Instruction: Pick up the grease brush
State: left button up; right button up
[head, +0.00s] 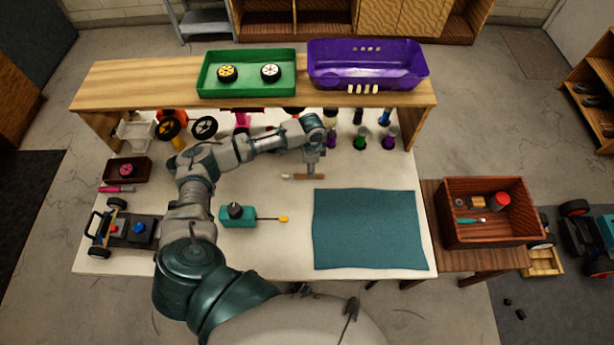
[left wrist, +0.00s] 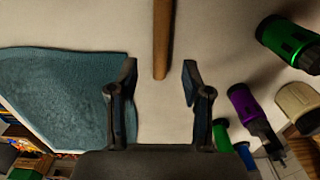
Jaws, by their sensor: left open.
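The grease brush (head: 301,177) lies on the white table, with a pale tip at its left and a brown wooden handle at its right. My left gripper (head: 312,167) is right above the handle in the head view. In the left wrist view, the end of the brown handle (left wrist: 162,42) shows between the open fingertips of my left gripper (left wrist: 160,72), touching neither finger. The pale tip is out of that view. My right gripper is in neither view.
A teal mat (head: 368,230) lies right of the brush, and a green tool (head: 238,214) lies to its left. A raised wooden shelf (head: 150,85) spans the back.

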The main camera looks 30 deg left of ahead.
aim_at(303, 176)
pick_arm(q)
jog(key=f, duration=0.5)
jog(key=shift+w+a+b, duration=0.1)
jog(key=shift+a+b, duration=0.2)
jog(key=shift+b, duration=0.05)
jog(key=shift+d+f, duration=0.25)
jog(key=shift+d+r, duration=0.1)
jog(key=shift+d, duration=0.35)
jog(key=c, duration=0.9)
jog(key=shift+a, duration=0.6)
grip_shut()
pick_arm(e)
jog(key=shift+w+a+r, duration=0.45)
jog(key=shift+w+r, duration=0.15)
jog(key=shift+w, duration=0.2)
